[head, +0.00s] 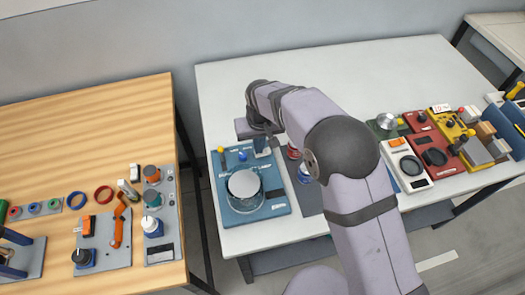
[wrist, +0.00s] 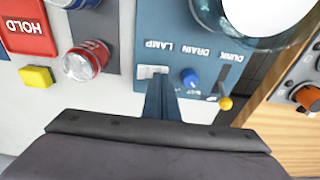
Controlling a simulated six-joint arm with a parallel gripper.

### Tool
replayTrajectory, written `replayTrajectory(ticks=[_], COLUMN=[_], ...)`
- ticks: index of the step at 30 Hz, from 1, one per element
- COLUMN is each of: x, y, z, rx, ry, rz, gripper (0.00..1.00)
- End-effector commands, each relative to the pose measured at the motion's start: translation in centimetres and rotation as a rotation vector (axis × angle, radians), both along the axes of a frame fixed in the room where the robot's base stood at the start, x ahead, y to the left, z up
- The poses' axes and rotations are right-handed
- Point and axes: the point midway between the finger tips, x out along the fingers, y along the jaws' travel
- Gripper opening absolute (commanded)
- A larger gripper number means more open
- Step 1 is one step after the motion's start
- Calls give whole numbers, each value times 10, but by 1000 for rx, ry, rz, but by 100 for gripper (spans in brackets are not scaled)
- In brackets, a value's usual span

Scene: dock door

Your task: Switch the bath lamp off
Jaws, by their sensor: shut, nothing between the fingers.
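The blue bath panel (head: 274,207) lies on the white table. It carries a round clear bath with a bright white top (head: 244,184); I cannot tell if its lamp is lit. In the wrist view the panel's lettering is upside down, and a small white switch (wrist: 151,71) sits by the word LAMP. My gripper (wrist: 158,84) is shut and empty, its tips at or just above the near edge of that switch; I cannot tell if they touch. In the head view my gripper (head: 262,146) is over the panel's far right corner and hides the switch.
A blue knob (wrist: 190,77) by DRAIN and a yellow-tipped lever (wrist: 225,103) by DUNK are close beside the switch. A red can-like part (wrist: 85,62), a yellow button (wrist: 36,76) and a red HOLD plate (wrist: 27,28) are on the other side. A wooden table (head: 70,125) stands left.

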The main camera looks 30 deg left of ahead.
Motion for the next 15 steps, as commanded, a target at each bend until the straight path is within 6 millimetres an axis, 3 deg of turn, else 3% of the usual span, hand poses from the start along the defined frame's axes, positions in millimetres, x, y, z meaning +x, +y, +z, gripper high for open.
replayTrajectory(ticks=[15], x=[0], y=[0], z=[40], rx=[1], ry=[-1], rz=[0], gripper=[0])
